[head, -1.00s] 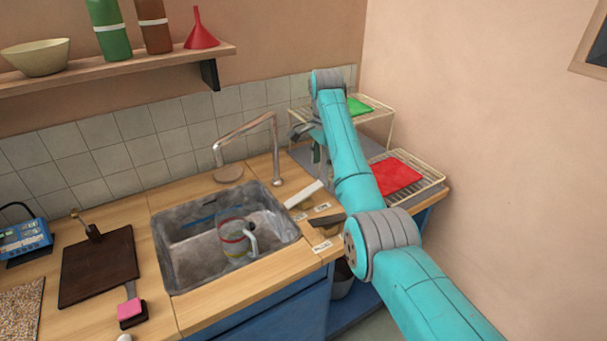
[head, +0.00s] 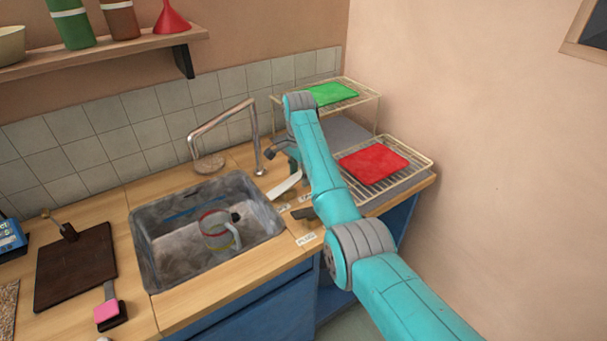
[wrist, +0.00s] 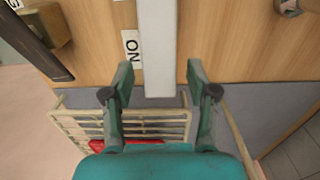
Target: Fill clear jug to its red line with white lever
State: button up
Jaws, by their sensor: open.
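The clear jug (head: 217,243) stands upright in the sink, with a red band near its top and a yellow band just below; its handle is on the right. I cannot make out its water level, and no stream shows. The white lever (head: 286,184) is on the counter right of the sink, partly hidden by my gripper. In the wrist view the white lever (wrist: 157,45) runs down between the open fingers of my gripper (wrist: 160,80), with gaps on both sides. My gripper (head: 284,152) shows small and partly hidden in the head view.
The tap (head: 256,135) has its round head (head: 208,164) over the sink (head: 145,245). A dark lever (head: 303,214) is close to the white one, with labels beside them. A wire rack (head: 424,174) holding a red cloth (head: 373,163) stands right.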

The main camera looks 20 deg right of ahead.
jog(key=shift+f, duration=0.3)
grip_shut()
jog(key=shift+d+f+g+y, duration=0.3)
jog(key=shift+f+y, duration=0.1)
jog(key=shift+y, duration=0.5)
jog(key=shift+a+f+y, duration=0.1)
jog(key=shift+f+y, duration=0.2)
jog(key=shift+y, duration=0.4)
grip_release()
